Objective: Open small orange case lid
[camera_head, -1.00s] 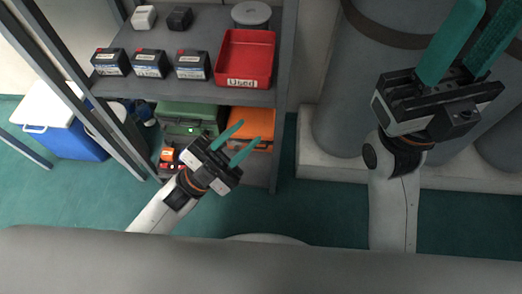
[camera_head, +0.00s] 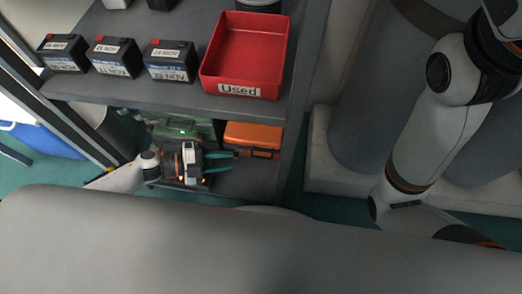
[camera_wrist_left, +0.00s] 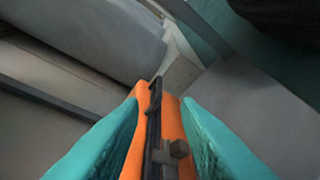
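The small orange case (camera_head: 254,135) sits on the lower shelf, under the red tray. Its dark front edge with a latch faces me. In the left wrist view the orange case (camera_wrist_left: 133,160) shows between the teal fingers, with a dark strip and latch part (camera_wrist_left: 158,140) along it. My left gripper (camera_head: 233,161) is at the case's front left, its fingers apart and pointing right. In the wrist view the left gripper (camera_wrist_left: 160,130) is open around the case's edge; I cannot tell whether either finger touches it. The lid looks shut. My right gripper is out of view.
A red tray (camera_head: 245,60) marked "Used" and several black batteries (camera_head: 115,57) stand on the shelf (camera_head: 150,96) just above. A green case (camera_head: 180,127) is left of the orange case. Large grey cylinders stand at right. A blue cooler (camera_head: 40,138) is at far left.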

